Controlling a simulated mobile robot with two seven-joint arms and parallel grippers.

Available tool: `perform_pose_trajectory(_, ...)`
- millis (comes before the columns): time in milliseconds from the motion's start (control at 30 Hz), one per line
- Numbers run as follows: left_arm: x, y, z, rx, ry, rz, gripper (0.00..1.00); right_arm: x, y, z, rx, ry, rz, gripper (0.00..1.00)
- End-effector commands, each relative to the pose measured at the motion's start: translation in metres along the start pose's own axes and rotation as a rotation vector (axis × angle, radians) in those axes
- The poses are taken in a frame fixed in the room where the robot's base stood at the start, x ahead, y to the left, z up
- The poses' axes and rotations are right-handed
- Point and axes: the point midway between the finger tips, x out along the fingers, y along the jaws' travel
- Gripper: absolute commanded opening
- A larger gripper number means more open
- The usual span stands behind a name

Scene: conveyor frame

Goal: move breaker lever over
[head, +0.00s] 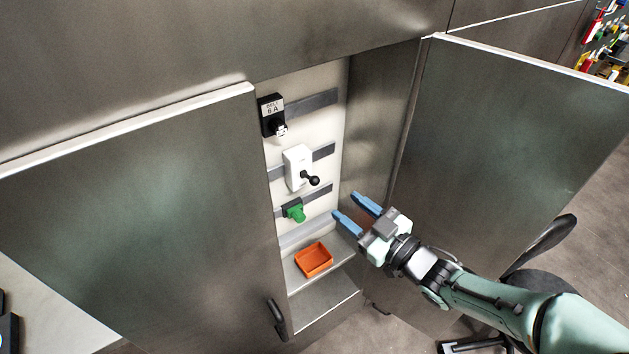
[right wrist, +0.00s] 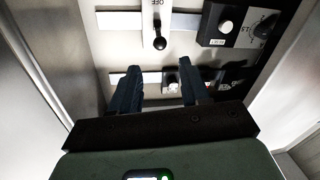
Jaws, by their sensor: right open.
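The white breaker (head: 297,165) is mounted on the back panel inside the open cabinet. Its black lever with a round knob (head: 313,181) sticks out toward the lower right in the head view. In the right wrist view the lever knob (right wrist: 160,44) shows beyond the fingertips, below an upside-down "OFF" label. My right gripper (head: 346,204) is open and empty, with blue fingers, in the cabinet opening to the lower right of the lever and apart from it. Its fingers also show in the right wrist view (right wrist: 163,70). My left gripper is out of view.
A black switch box (head: 271,115) sits above the breaker, and a green connector (head: 295,211) below it. An orange tray (head: 314,260) stands on the cabinet shelf. The left door (head: 140,200) and right door (head: 490,150) stand open on either side.

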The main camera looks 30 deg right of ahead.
Motion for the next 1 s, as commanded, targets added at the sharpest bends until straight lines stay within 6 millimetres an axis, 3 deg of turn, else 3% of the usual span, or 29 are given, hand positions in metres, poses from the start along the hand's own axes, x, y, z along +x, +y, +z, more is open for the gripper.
perform_pose_trajectory(300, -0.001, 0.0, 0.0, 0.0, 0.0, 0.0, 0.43, 0.069, -0.001, 0.001, 0.001, -0.001, -0.002, 0.46)
perform_pose_trajectory(500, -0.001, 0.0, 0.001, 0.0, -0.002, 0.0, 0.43, 0.099, -0.001, 0.0, 0.001, -0.001, -0.001, 0.46)
perform_pose_trajectory(700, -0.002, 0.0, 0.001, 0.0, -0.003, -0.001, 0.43, 0.112, 0.0, 0.001, 0.001, -0.002, 0.001, 0.46)
perform_pose_trajectory(967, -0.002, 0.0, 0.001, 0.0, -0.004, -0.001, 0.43, 0.112, 0.0, 0.001, 0.001, -0.002, 0.001, 0.46)
perform_pose_trajectory(1000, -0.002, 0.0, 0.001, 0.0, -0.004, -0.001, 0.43, 0.112, 0.0, 0.001, 0.001, -0.002, 0.001, 0.37)
